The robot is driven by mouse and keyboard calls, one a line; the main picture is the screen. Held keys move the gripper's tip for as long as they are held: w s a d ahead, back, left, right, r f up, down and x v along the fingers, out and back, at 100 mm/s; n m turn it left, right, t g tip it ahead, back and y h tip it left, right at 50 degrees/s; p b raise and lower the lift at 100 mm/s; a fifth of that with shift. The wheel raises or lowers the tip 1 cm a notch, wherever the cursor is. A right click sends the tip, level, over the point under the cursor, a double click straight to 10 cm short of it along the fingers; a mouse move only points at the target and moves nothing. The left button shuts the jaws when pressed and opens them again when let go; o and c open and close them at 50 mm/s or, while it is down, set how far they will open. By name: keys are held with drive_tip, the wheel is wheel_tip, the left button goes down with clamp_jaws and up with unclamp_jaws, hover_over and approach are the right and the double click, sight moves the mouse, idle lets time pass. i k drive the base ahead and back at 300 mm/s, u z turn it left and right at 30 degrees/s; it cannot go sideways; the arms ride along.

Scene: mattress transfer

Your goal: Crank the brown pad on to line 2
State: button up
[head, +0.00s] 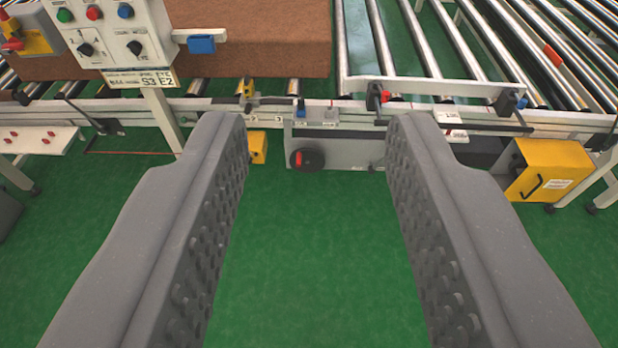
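The brown pad (262,45) lies on a roller conveyor at the back left, its front face towards me and its right end near the middle of the view. My gripper (317,135) is open and empty, its two grey padded fingers wide apart in front of the conveyor. Between the fingertips, on the conveyor's front, is a grey box (345,150) with a round black knob with a red mark (307,159). I cannot tell which part is the crank. A small plate marked 3 (278,119) shows on the rail; I see no clear line 2 label.
A white control panel (112,38) on a post, with coloured buttons and a label S3 E2, stands at the left. Bare rollers (440,45) fill the back right. A yellow box (553,170) with a black handle stands at the right. The green floor (310,270) before me is clear.

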sight(304, 160)
drive_tip(key=u, duration=0.5)
drive_tip(key=i, duration=1.1)
drive_tip(key=z, duration=0.55)
